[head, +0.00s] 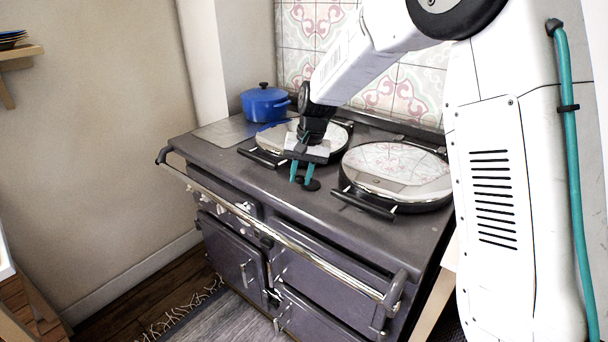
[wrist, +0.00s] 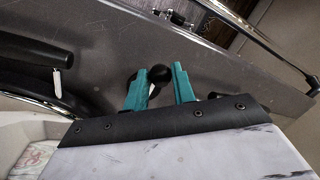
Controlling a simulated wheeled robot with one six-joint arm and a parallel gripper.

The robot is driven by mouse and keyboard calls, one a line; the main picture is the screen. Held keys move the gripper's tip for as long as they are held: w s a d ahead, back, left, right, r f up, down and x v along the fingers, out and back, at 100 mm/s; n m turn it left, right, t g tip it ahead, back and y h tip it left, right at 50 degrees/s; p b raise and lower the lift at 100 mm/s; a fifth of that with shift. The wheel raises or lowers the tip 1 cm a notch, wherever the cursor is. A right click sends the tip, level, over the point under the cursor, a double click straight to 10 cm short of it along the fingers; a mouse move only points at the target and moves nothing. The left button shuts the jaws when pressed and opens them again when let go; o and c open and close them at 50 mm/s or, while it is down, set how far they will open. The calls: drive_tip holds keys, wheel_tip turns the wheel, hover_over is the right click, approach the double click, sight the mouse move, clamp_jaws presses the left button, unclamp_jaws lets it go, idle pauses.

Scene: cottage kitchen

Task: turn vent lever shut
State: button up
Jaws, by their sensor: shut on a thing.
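The vent lever is a small dark piece with a round black knob (wrist: 160,74) and a pale stem, low on the top plate of the range. In the wrist view it sits between the two teal fingers of my gripper (wrist: 158,78), and part of it is hidden by them. In the head view my gripper (head: 302,180) points down at the top plate between the two round lids, and a black round part of the lever (head: 312,186) shows beside the fingertips. The fingers are shut on the lever. I cannot tell its exact angle.
The grey range (head: 240,165) has a chrome front rail (head: 290,250). A right lid (head: 397,165) and a left lid (head: 270,140), with black handles, flank my gripper. A blue pot (head: 265,103) stands at the back left. The top's front strip is clear.

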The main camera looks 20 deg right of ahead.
sight(307, 193)
drive_tip(key=shift+w+r, duration=0.15)
drive_tip(key=shift+w, duration=0.05)
idle(0.3)
drive_tip(key=o, duration=0.9)
drive_tip(key=shift+c, duration=0.2)
drive_tip(key=shift+o, duration=0.5)
wheel_tip(307, 193, up, 8)
drive_tip(key=d, duration=0.1)
drive_tip(key=shift+s+d+f, duration=0.2)
drive_tip(key=shift+s+d, duration=0.05)
drive_tip(key=shift+s, duration=0.05)
